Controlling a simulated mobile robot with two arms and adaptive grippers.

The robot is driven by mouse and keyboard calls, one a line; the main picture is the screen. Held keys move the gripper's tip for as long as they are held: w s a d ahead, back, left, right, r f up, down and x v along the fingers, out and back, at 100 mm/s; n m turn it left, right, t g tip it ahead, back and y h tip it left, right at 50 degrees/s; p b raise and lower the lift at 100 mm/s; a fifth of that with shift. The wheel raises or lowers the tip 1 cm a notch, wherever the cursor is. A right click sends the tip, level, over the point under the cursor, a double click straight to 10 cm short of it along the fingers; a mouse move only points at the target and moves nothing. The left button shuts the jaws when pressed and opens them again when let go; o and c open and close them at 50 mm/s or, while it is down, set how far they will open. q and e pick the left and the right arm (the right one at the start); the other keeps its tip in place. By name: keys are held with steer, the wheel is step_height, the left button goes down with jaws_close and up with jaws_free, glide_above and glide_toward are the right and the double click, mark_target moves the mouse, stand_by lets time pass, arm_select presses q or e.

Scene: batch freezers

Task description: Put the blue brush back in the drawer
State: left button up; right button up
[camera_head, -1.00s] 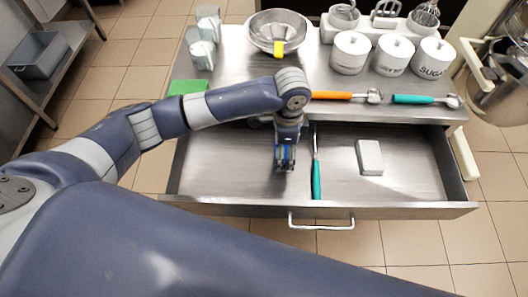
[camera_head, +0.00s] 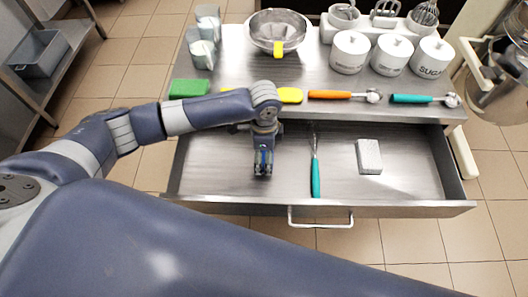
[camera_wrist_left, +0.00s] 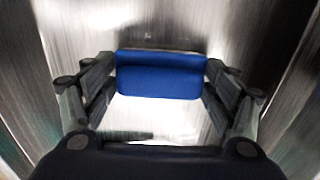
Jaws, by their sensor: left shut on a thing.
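The blue brush (camera_wrist_left: 160,75) sits between the two fingers of my left gripper (camera_wrist_left: 160,85) in the left wrist view, and the fingers are shut on it. In the head view my left gripper (camera_head: 263,168) points down over the left half of the open drawer (camera_head: 220,172); the brush is mostly hidden by the fingers there. I cannot tell whether the brush touches the drawer floor. My right gripper does not show.
The drawer also holds a teal-handled tool (camera_head: 315,172) and a grey-white block (camera_head: 369,156). On the counter (camera_head: 230,70) above lie a green sponge (camera_head: 188,88), a yellow item (camera_head: 290,95), an orange-handled scoop (camera_head: 335,94) and a teal-handled scoop (camera_head: 415,99). A metal bowl (camera_head: 279,28) stands behind.

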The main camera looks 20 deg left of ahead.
mark_target(264, 153)
arm_select(q)
steer(key=o, duration=1.1)
steer(key=shift+f, duration=0.1)
steer(key=shift+r, duration=0.5)
step_height(264, 153, up, 11)
steer(key=shift+r, duration=0.15)
